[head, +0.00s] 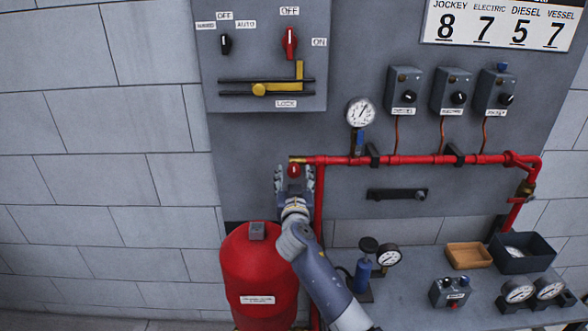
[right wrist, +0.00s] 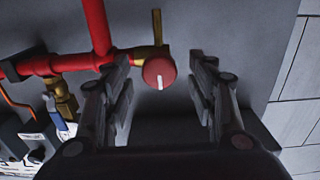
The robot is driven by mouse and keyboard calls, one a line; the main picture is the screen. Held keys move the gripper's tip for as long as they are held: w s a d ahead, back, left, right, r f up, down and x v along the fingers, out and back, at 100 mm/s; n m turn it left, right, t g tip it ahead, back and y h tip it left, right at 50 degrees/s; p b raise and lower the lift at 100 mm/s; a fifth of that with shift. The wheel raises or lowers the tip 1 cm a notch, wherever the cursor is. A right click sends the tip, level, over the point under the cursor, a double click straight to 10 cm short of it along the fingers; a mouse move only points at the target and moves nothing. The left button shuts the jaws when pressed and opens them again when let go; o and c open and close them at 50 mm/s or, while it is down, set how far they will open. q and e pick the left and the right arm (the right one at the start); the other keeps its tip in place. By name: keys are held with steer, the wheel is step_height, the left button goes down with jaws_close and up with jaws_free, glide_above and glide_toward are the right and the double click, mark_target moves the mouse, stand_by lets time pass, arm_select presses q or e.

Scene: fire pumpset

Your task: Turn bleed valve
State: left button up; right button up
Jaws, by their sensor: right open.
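The bleed valve has a round red knob (head: 294,171) with a white mark, near the brass left end of the red pipe. In the right wrist view the knob (right wrist: 159,72) sits between the two fingers, a little beyond their tips, with its white mark pointing roughly along the fingers. My right gripper (head: 294,176) is open, one finger on each side of the knob. In the right wrist view the gripper (right wrist: 160,68) shows gaps on both sides of the knob, so no contact is visible. My left gripper is not in view.
The red pipe (head: 420,159) runs right from the valve. A red vessel (head: 258,275) stands below it. A gauge (head: 361,112) and three grey switch boxes (head: 450,91) are on the panel. A bench (head: 415,290) at right holds gauges, an orange tray (head: 468,256) and a dark bin (head: 540,262).

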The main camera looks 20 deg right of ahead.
mark_target(294, 173)
steer(key=shift+x, duration=1.7)
steer(key=shift+s, duration=0.1)
steer(key=c, duration=1.1)
